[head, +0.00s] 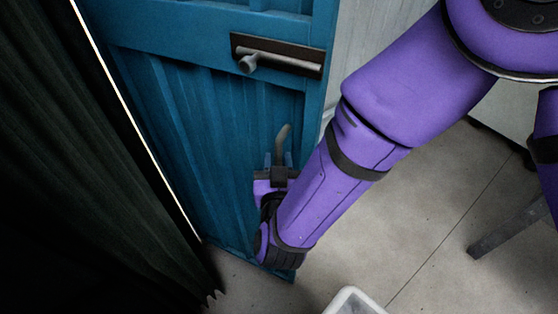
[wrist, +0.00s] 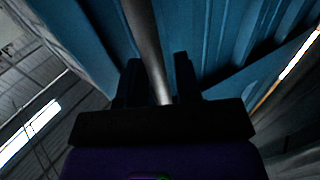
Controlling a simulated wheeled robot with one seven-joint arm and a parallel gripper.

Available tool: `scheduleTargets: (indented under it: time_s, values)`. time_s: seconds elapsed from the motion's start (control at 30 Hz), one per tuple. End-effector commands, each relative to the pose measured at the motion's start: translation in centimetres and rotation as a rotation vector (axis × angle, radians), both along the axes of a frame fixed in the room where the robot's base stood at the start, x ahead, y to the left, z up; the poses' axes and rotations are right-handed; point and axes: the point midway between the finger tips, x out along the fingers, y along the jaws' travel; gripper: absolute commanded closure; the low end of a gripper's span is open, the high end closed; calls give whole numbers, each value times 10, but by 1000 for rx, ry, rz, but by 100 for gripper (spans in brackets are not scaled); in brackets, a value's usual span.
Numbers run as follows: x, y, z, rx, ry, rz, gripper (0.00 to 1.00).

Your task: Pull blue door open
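The blue door (head: 190,120) with vertical ribs fills the left middle of the head view; its blue face also shows in the wrist view (wrist: 220,35). A grey lever on a dark plate (head: 285,58) is high on the door near its right edge. Below it is a curved grey pull handle (head: 283,137). My gripper (head: 278,160) is at this lower handle. In the wrist view, the grey bar of the handle (wrist: 146,40) runs between my two fingers (wrist: 158,78). Narrow gaps show beside the bar, so the gripper looks open around it. The handle's lower end is hidden by my gripper.
A dark ribbed panel or curtain (head: 70,170) stands at the left, with a bright strip between it and the door. The grey floor (head: 400,230) at the right is mostly clear. A white bin rim (head: 352,297) shows at the bottom, and a grey leg (head: 505,230) at the right.

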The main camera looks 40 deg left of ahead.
Motion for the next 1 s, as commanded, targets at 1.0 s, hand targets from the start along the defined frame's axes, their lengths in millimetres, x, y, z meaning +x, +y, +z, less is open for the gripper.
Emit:
scheduleTargets:
  time_s: [1.0]
  values:
    - [-70,-70,0,1,-1,1,59]
